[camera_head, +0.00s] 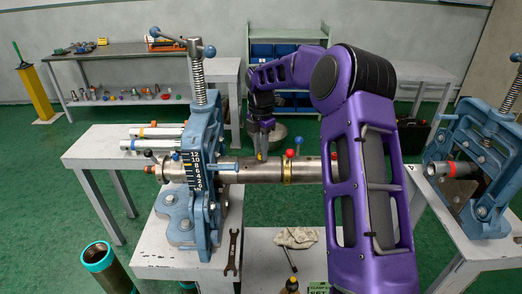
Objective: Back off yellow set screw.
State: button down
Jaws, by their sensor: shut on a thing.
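The yellow set screw (259,156) shows as a small yellow-orange piece on top of the steel pipe (262,172), left of the brass collar (289,172). My gripper (262,148) points down from above and is shut on the yellow set screw; its fingers partly cover it. The pipe lies level through the blue pipe vise (205,150) and runs right until my purple arm hides it. A red-knobbed screw (290,154) and a blue-knobbed one (298,141) stand just right of my gripper.
A wrench (232,252), a rag (296,237) and a dark tool lie on the front bench. A second blue vise (475,165) stands at the right. A green-rimmed pipe (98,257) stands at the lower left.

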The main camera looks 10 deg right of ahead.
jog(key=shift+s+f, duration=0.15)
jog(key=shift+f, duration=0.15)
jog(key=c, duration=0.7)
grip_release()
jog(key=shift+c, duration=0.2)
jog(key=shift+r, duration=0.1)
jog(key=shift+r, duration=0.1)
jog(key=shift+w+r, duration=0.2)
jog(key=shift+r, duration=0.05)
notch_tip(320, 180, up, 17)
jog(key=shift+f, duration=0.1)
jog(key=shift+a, duration=0.1)
